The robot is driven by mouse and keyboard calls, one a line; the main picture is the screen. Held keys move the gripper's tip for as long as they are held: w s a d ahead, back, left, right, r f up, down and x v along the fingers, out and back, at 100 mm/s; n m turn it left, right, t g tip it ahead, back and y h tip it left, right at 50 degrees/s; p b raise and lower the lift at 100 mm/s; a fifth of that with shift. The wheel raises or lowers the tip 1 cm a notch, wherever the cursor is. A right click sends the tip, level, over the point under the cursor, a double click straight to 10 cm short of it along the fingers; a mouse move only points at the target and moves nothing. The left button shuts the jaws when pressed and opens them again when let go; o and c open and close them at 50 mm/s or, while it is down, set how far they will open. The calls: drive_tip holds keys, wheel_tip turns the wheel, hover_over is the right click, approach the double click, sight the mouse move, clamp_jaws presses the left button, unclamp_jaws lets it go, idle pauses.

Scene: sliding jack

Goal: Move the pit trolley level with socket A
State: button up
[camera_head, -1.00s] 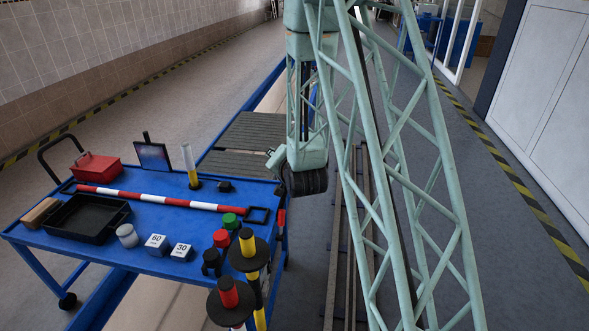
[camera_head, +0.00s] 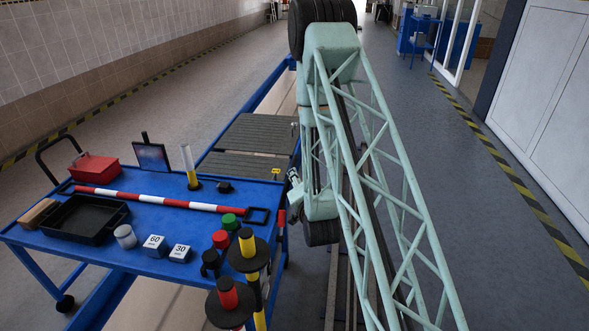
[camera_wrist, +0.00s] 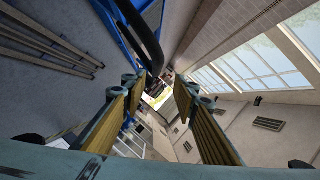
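I cannot make out for sure which thing is the pit trolley, and I see no readable socket A mark. Grey slatted boards (camera_head: 252,134) lie across the pit between blue side rails (camera_head: 272,84) in the head view. A small yellow tag (camera_head: 276,173) shows at their near right corner. My gripper (camera_head: 294,181) is small in the head view, low beside my arm and just right of the blue tool cart (camera_head: 150,262). In the wrist view my gripper (camera_wrist: 157,88) has its padded fingers apart with nothing between the pads. A blue part with a dark curved bar (camera_wrist: 140,38) shows beyond the fingertips.
The cart carries a red box (camera_head: 95,168), a black tray (camera_head: 84,218), a red-white rod (camera_head: 160,201) and numbered blocks (camera_head: 153,245). Disc-topped posts (camera_head: 248,252) stand at its near right corner. Floor at right is open up to the striped line (camera_head: 520,190).

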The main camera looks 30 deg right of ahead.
drive_tip(key=shift+s+d+f, duration=0.2)
drive_tip(key=shift+d+f, duration=0.05)
drive_tip(key=shift+f, duration=0.1)
drive_tip(key=shift+w, duration=0.1)
drive_tip(key=shift+b+x, duration=1.05)
drive_tip(key=shift+x, duration=5.75)
clamp_jaws()
